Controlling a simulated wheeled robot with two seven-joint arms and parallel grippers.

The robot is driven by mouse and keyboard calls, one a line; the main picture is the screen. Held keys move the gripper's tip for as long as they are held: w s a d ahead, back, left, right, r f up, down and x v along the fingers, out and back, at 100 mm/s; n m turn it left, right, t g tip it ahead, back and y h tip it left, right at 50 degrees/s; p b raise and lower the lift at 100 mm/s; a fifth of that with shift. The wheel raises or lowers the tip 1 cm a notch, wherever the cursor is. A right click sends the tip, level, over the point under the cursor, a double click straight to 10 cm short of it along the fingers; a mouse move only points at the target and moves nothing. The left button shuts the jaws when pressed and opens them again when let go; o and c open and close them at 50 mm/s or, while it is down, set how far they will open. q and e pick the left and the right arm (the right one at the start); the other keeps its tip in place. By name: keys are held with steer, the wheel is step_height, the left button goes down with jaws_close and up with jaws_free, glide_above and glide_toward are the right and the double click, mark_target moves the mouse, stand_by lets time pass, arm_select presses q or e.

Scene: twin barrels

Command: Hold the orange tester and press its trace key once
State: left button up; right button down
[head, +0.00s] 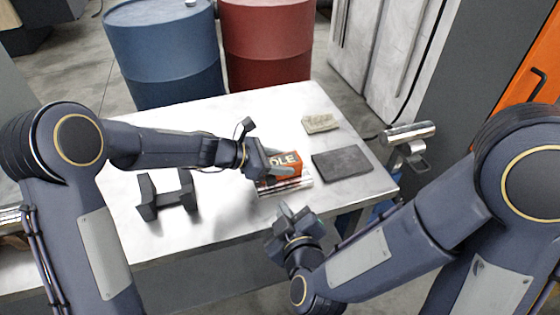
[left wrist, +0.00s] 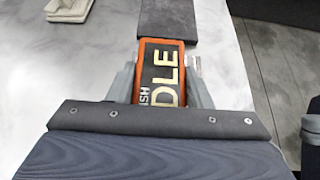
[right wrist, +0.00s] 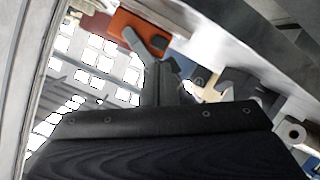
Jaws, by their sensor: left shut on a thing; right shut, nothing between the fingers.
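The orange tester (head: 289,163) is in my left gripper (head: 277,171), above the white table near its front right part. In the left wrist view the tester (left wrist: 163,72) lies between the two grey fingers, its dark face with large pale letters showing. No trace key can be made out on that face. My right gripper (head: 292,218) is shut and empty, lower and nearer than the tester, by the table's front edge, apart from it. In the right wrist view its fingers (right wrist: 152,65) are close together, with an orange surface beyond them.
A dark flat pad (head: 341,163) and a beige folded cloth (head: 319,123) lie right of and behind the tester. A shiny metal piece (head: 287,186) shows just below it. A dark dumbbell-shaped stand (head: 167,196) is at left. Blue (head: 165,55) and red (head: 268,45) barrels stand behind.

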mark_target(271, 180)
steer(key=shift+w, duration=0.1)
stand_by(0.3)
steer(key=shift+s+d+f+n+g+y, duration=0.3)
steer(key=shift+f+g, duration=0.2)
steer(key=shift+g, duration=0.5)
steer(key=shift+s+d+f+n+g+y, duration=0.15)
steer(key=shift+s+f+g+y, duration=0.2)
steer(key=shift+g, duration=0.65)
steer(key=shift+s+d+f+n+g+y, duration=0.15)
steer(key=shift+d+f+n+g+y, duration=0.15)
steer(key=shift+f+g, duration=0.5)
steer(key=shift+w+r, duration=0.1)
steer(key=shift+r, duration=0.1)
steer(key=shift+w+a, duration=0.45)
steer(key=shift+w, duration=0.9)
steer(key=shift+w+a, duration=0.5)
steer(key=shift+w, duration=0.9)
steer(key=shift+w+a, duration=0.45)
steer(key=shift+w, duration=0.9)
steer(key=shift+w, duration=0.1)
steer(key=shift+w+a, duration=0.15)
steer(key=shift+w, duration=0.15)
